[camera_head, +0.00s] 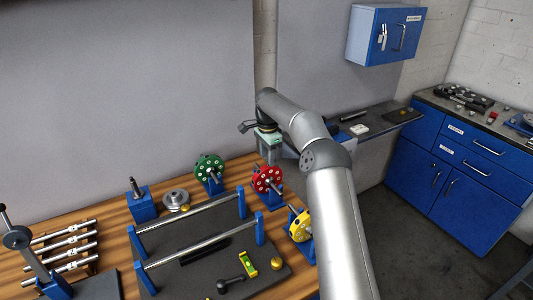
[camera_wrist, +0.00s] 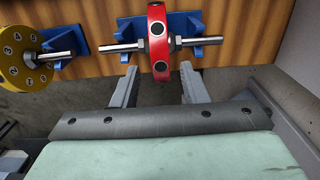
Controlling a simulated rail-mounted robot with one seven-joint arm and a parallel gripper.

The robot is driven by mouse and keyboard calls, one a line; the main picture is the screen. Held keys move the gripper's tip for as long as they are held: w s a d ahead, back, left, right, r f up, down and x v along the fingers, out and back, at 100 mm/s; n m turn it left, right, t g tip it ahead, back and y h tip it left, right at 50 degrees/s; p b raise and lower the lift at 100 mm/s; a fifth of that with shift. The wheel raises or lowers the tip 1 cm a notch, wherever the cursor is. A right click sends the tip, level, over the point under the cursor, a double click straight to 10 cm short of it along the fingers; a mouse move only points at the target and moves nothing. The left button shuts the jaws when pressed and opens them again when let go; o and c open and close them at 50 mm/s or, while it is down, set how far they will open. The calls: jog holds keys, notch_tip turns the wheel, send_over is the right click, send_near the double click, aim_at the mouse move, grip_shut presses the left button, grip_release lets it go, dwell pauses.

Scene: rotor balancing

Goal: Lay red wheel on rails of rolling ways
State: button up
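The red wheel (camera_head: 266,179) sits upright on its axle in a blue stand at the right rear of the bench. In the wrist view the red wheel (camera_wrist: 158,40) is just ahead, its steel axle crossing sideways over the blue stand (camera_wrist: 190,26). My gripper (camera_wrist: 159,72) is open and empty, its fingers apart on either side of the wheel's near edge; I cannot tell any contact. In the head view my gripper (camera_head: 273,158) is behind the wheel, fingers partly hidden. The rolling ways (camera_head: 200,247) have two bare steel rails on blue posts, left of the wheel.
A green wheel (camera_head: 209,168) stands left of the red one, a yellow wheel (camera_head: 299,226) in front of it. A spirit level (camera_head: 249,263), a dark handled tool (camera_head: 230,283) and a yellow knob (camera_head: 277,263) lie before the rails. Cabinets (camera_head: 460,160) stand right.

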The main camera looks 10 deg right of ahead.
aim_at(267, 166)
notch_tip(267, 166, down, 7)
jog(key=b, duration=0.4)
jog(key=shift+f, duration=0.2)
jog(key=shift+s+f, duration=0.2)
jog(key=shift+f, duration=0.2)
jog(key=shift+s, duration=0.1)
jog(key=c, duration=0.7)
jog(key=shift+f, duration=0.1)
grip_shut()
jog(key=shift+b, duration=0.3)
jog(key=shift+w+r+p, duration=0.15)
jog(key=shift+r+p, duration=0.3)
jog(key=shift+r, duration=0.1)
jog(key=shift+w+r+p, duration=0.15)
jog(key=shift+r+p, duration=0.3)
jog(key=shift+r, duration=0.05)
jog(key=shift+r+p, duration=1.45)
jog(key=shift+r, duration=0.8)
